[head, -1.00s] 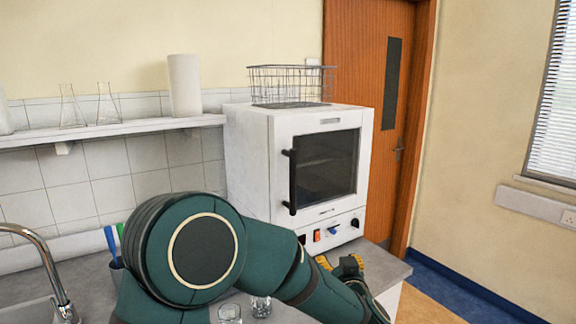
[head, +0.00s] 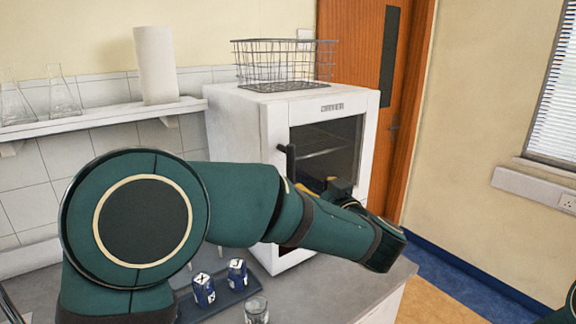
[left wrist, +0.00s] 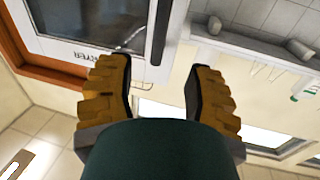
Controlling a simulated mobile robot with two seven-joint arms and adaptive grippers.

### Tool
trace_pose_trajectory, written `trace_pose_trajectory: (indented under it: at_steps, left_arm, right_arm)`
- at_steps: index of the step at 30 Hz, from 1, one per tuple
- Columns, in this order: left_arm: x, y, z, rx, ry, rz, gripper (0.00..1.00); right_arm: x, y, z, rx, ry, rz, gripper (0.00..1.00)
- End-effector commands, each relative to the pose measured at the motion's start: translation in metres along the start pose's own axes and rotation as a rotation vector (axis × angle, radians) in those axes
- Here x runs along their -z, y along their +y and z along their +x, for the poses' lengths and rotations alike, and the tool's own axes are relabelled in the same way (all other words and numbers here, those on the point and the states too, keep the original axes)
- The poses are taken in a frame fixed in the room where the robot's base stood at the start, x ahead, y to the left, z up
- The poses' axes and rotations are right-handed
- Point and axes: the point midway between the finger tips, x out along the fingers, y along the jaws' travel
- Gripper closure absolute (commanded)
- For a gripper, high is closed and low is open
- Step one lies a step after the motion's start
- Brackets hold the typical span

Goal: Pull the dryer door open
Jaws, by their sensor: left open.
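The dryer (head: 235,125) is a white box on the counter, with a dark-windowed front door (head: 335,150) that looks shut. Its upright black handle (head: 290,164) is on the door's left side, partly hidden low down by my left arm. My left gripper (head: 302,188), with yellow fingers, is in front of the door by the handle, mostly hidden by its own arm. In the left wrist view my open left gripper (left wrist: 161,66) points at the dryer front. The dark handle (left wrist: 160,30) shows between its fingertips, and I cannot tell whether they touch. My right gripper is out of view.
A wire basket (head: 285,66) stands on the dryer. Blue-and-white containers (head: 204,291) and a glass (head: 257,311) are on the counter below my left arm. A wall shelf (head: 100,117) holds flasks and a paper roll. Part of my right arm shows at lower right.

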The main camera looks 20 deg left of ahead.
Motion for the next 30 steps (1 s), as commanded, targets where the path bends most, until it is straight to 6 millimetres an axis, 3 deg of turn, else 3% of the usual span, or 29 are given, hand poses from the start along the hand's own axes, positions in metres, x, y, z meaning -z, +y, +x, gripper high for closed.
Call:
trace_pose_trajectory:
  at_steps: [12,18,24,30]
  left_arm:
    - [0.0,-0.001,0.08,0.004,0.0,0.0,0.48]
    - [0.0,-0.001,0.11,0.003,0.001,0.001,0.48]
    - [0.0,-0.001,0.124,0.001,0.001,0.0,0.48]
    - [0.0,-0.001,0.126,0.0,0.001,0.0,0.48]
  right_arm:
    - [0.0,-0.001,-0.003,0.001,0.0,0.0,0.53]
    - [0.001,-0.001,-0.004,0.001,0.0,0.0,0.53]
    - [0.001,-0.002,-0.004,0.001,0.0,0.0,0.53]
    - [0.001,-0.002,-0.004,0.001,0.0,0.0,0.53]
